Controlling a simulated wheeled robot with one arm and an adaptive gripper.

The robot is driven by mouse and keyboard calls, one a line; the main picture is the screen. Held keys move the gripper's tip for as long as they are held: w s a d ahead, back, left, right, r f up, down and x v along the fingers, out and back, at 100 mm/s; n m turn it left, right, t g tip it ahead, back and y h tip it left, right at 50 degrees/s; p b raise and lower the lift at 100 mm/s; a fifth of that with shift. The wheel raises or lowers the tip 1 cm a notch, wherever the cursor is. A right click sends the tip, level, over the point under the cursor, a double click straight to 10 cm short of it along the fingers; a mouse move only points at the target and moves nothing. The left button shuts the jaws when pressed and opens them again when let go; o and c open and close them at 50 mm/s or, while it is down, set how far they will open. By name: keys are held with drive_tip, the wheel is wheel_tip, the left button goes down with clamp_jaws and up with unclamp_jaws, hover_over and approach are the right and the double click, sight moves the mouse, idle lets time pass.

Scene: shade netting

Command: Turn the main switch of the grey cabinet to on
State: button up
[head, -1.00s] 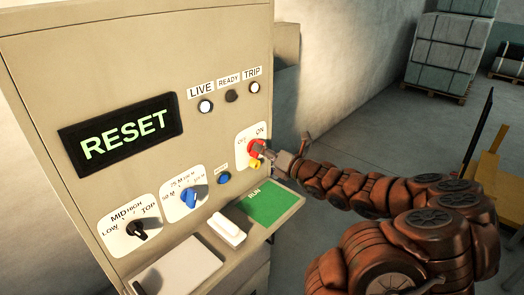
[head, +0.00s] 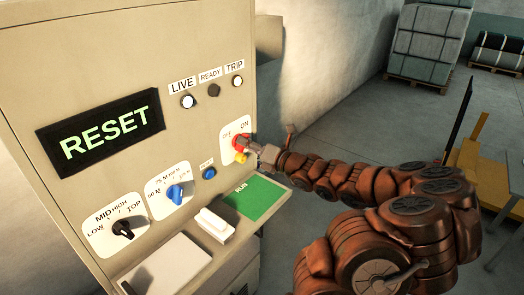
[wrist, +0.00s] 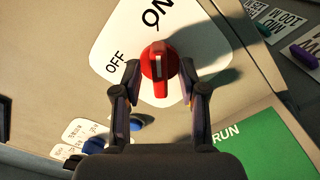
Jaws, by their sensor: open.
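The grey cabinet (head: 70,60) shows beige in the light and fills the left of the head view. Its main switch is a red knob (head: 240,142) on a white plate marked OFF and ON, with a yellow part just below it. In the head view my gripper (head: 259,152) reaches the switch from the right.
A display (head: 100,133) reads RESET. LIVE (head: 188,101) and TRIP (head: 237,81) lamps look bright; READY (head: 213,90) is dark. Black (head: 123,229) and blue (head: 174,193) selectors and a blue button (head: 208,173) are left of the switch. A ledge with a green RUN panel (head: 255,197) juts out below.

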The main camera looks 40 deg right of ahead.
drive_tip(key=v, duration=1.1)
drive_tip(key=shift+s, duration=0.35)
drive_tip(key=shift+d, duration=0.1)
idle(0.4)
